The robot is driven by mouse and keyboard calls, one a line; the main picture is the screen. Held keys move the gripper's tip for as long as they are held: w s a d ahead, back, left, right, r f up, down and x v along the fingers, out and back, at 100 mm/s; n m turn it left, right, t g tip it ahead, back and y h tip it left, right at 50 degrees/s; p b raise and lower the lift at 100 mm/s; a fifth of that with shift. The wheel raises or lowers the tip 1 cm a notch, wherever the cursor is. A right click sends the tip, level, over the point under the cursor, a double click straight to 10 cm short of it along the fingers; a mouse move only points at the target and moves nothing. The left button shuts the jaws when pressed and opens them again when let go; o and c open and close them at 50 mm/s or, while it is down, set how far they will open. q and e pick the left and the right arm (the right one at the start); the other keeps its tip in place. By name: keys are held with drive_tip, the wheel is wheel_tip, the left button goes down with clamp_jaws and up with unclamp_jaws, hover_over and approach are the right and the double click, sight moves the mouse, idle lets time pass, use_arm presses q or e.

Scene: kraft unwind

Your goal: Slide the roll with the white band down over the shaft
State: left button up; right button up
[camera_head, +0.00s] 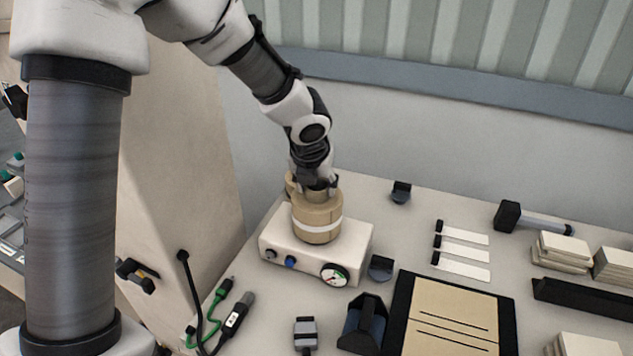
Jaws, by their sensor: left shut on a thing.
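The tan roll with the white band (317,218) is upright over the white unwind box (272,242), near the middle of the view. A narrower tan part shows at its top. My left gripper (318,185) comes from above and is shut on the top of this roll. The shaft is hidden by the roll and gripper, so I cannot tell how far down the roll sits. Part of another tan thing (290,184) shows just behind and left of the gripper. My right gripper is not in view.
The box front has knobs and a round gauge (335,275). A black-framed kraft board (407,283), a dark blue-black holder (364,322) and white strips (462,253) lie to the right. Green and black cables (213,303) lie front left. A wall stands behind the table.

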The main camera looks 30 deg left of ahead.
use_arm(q)
drive_tip(key=shift+f, duration=0.25)
idle(0.3)
drive_tip(key=o, duration=1.2)
drive_tip(key=shift+o, duration=0.2)
drive_tip(key=shift+r, duration=0.1)
drive_tip(key=v, duration=0.7)
drive_tip(key=shift+r, duration=0.2)
